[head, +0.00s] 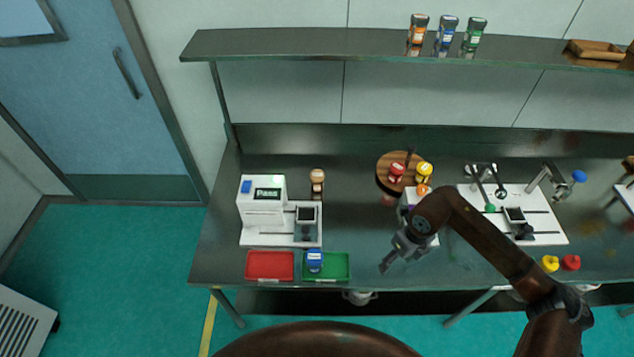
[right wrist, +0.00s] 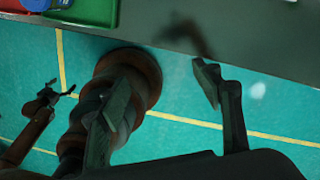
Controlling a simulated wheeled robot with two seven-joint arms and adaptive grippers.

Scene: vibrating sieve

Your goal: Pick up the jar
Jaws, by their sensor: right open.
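A jar with a blue lid (head: 315,260) stands in the green tray (head: 340,268) near the table's front edge. Its blue part also shows at the top left of the right wrist view (right wrist: 36,4). Three more jars, orange (head: 417,30), blue (head: 446,33) and green (head: 473,34), stand on the high shelf. My right gripper (head: 402,260) is open and empty, to the right of the green tray. In the right wrist view its spread fingers (right wrist: 163,78) have nothing between them. My left gripper (right wrist: 62,92) shows small at the left of that view; its jaw state is unclear.
A red tray (head: 270,266) lies left of the green one. A white device reading "Pass" (head: 262,205) stands behind them. A round wooden stand (head: 384,168) holds red and yellow items. The table (head: 352,215) is clear between the device and my right arm.

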